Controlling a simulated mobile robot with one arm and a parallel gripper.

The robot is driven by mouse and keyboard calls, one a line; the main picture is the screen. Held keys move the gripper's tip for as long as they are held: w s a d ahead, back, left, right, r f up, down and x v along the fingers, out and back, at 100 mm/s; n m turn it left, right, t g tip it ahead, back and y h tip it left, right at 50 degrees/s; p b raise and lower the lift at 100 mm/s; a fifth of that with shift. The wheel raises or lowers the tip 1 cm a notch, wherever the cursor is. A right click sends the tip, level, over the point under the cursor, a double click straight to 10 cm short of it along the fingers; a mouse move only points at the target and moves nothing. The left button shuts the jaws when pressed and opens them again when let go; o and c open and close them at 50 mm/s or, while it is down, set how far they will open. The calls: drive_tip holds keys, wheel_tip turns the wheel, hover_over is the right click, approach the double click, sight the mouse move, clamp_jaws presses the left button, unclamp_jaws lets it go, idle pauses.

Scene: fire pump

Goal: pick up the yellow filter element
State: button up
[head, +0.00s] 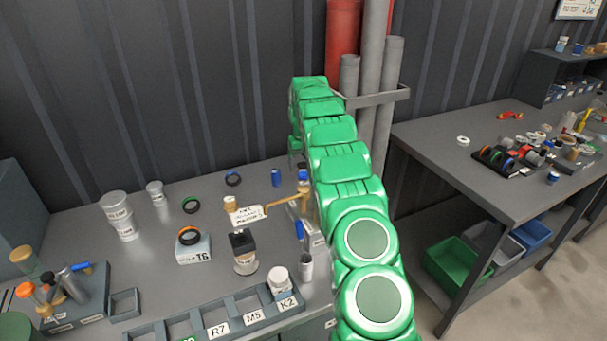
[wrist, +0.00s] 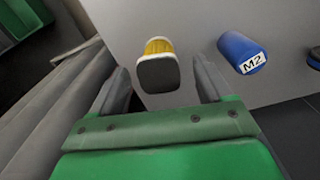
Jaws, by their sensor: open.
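The yellow filter element (wrist: 158,46) shows in the wrist view, a ribbed yellow body with a dark grey square-looking cap (wrist: 158,73) facing the camera. It stands on the grey table top. My gripper (wrist: 161,70) is open, with one finger to the left of the element and one to the right, and visible gaps on both sides. I cannot tell how far the fingertips are above or short of it. In the head view my green arm hides the element and my gripper.
A brown-handled valve piece (head: 280,203) lies left of my arm. Grey pipes (head: 371,90) rise behind the table.

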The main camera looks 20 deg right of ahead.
drive_tip(key=shift+f, duration=0.6)
drive_tip(key=c, duration=1.1)
